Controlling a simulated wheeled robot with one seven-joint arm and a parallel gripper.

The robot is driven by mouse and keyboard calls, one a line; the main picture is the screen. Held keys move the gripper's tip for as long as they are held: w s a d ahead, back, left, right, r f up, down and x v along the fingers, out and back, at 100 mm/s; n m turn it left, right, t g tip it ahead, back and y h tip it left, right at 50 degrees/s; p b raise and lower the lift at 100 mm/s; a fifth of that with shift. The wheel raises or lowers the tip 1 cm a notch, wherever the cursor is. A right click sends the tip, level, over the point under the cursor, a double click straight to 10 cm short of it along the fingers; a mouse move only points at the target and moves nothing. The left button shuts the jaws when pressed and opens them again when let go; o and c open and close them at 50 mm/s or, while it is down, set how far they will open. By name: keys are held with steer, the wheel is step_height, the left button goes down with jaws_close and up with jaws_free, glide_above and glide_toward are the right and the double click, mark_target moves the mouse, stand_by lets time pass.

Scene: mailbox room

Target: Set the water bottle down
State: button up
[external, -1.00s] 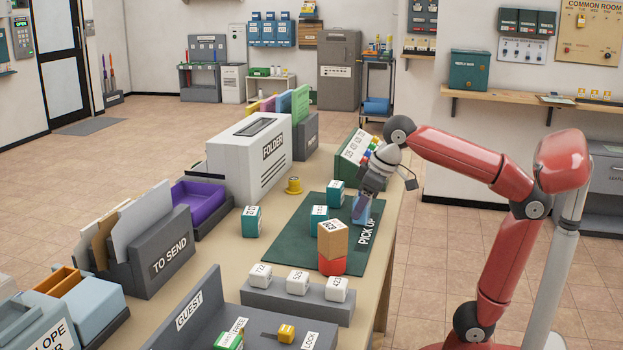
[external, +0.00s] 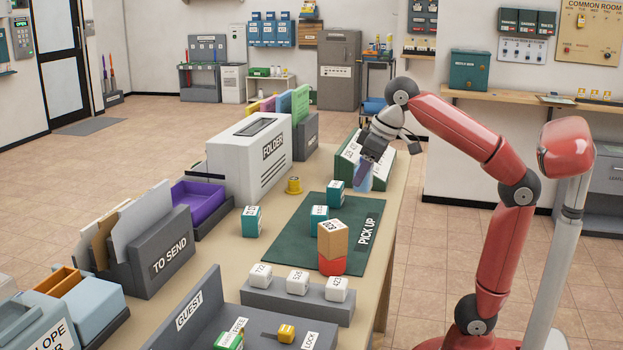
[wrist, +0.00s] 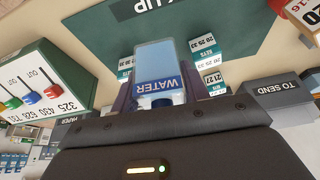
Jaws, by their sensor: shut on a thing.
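The water bottle is light blue with a dark blue WATER label (wrist: 158,84). In the external view the bottle (external: 364,183) shows just below my gripper (external: 362,175), near the back edge of the green PICK UP mat (external: 352,258). My gripper is shut on the bottle, with a purple finger on each side of it in the wrist view (wrist: 160,92). In that view the bottle's far end lies over the mat (wrist: 235,22). I cannot tell whether its base touches anything.
A tan box on a red block (external: 333,240) and teal cubes (external: 335,194) stand on the mat. Bare mat lies along its right side. A yellow disc-shaped item (external: 294,187) is left of the mat.

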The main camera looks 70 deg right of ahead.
steer(key=shift+r, duration=0.65)
steer(key=w+a+f+n+y+p, duration=0.1)
steer(key=w+a+n, duration=0.2)
steer(key=w+a, duration=0.65)
steer(key=w+a+f+n+y+p, duration=0.1)
steer(key=w+a+f+n, duration=0.1)
steer(key=w+a, duration=0.8)
steer(key=shift+s+a+f+b, duration=0.4)
steer(key=shift+s+f, duration=0.2)
steer(key=shift+f, duration=0.5)
steer(key=shift+s+a+f+b, duration=0.3)
steer(key=shift+s+a+f, duration=0.2)
steer(key=shift+f, duration=0.65)
steer(key=shift+s+a+f+b, duration=0.35)
steer(key=shift+s+f, duration=0.3)
steer(key=shift+f, duration=0.45)
steer(key=shift+f, duration=0.1)
steer(key=shift+f+g, duration=0.15)
steer(key=shift+g, duration=0.15)
steer(key=o, duration=1)
steer(key=shift+o, duration=0.2)
